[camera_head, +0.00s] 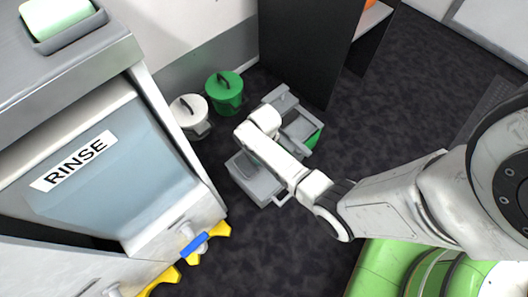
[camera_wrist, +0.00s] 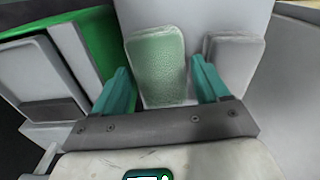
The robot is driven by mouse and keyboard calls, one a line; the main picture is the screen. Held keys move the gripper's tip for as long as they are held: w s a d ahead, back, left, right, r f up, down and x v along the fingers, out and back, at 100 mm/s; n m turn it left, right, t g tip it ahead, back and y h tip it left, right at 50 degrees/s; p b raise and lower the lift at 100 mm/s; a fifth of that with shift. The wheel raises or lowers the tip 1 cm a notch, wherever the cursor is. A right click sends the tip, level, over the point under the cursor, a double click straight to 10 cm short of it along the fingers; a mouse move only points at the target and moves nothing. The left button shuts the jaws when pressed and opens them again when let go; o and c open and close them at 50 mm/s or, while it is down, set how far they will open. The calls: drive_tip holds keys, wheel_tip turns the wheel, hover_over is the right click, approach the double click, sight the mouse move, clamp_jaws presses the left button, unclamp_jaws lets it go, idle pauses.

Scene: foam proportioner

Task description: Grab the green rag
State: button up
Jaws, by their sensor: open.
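The green rag (camera_wrist: 156,55) shows in the wrist view as a pale green, textured, folded pad standing against a light grey surface. My gripper (camera_wrist: 162,76) is open, with one teal finger on each side of the rag. The fingertips overlap its lower part in the picture; I cannot tell whether they touch it. In the head view, my arm reaches down over grey containers on the floor, and it hides the fingers and the rag there. A pale green block (camera_head: 58,18) also lies in a grey tray at the top left of the head view.
A grey pad (camera_wrist: 233,58) stands right of the rag; a grey and green container (camera_wrist: 62,70) is at left. In the head view, a white bucket (camera_head: 190,113), a green bucket (camera_head: 224,91) and the RINSE cabinet (camera_head: 95,160) stand left of my arm.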

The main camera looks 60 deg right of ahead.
drive_tip(key=c, duration=0.9)
drive_tip(key=shift+o, duration=0.2)
drive_tip(key=shift+r, duration=0.1)
